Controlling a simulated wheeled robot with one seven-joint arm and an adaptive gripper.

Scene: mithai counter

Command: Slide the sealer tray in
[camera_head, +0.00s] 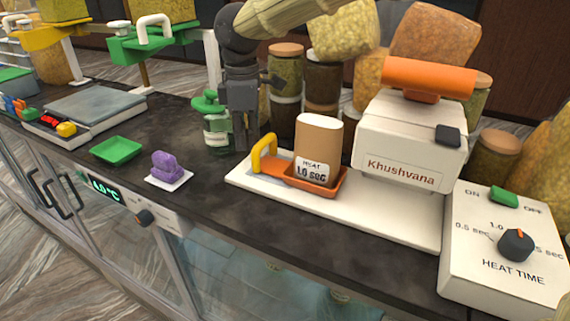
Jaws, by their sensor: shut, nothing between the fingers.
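The sealer tray (330,187) is an orange tray with a yellow upright handle (264,153) at its left end. It sits on the white base plate (400,221) of the sealer, to the left of the white sealer body (408,137) marked "Khushvana". A brown and white packet (318,140) labelled "HEAT 1.0 sec" stands upright in the tray. An orange lever bar (428,77) tops the sealer. My gripper (241,145) points down, shut and empty, just left of and behind the yellow handle. I cannot tell whether it touches the handle.
A control box (505,240) with a green switch and a dark knob stands at the right. A green-lidded jar (216,127) is close to my gripper. A purple item (167,165) and a green dish (117,150) lie left. Jars and bags crowd the back.

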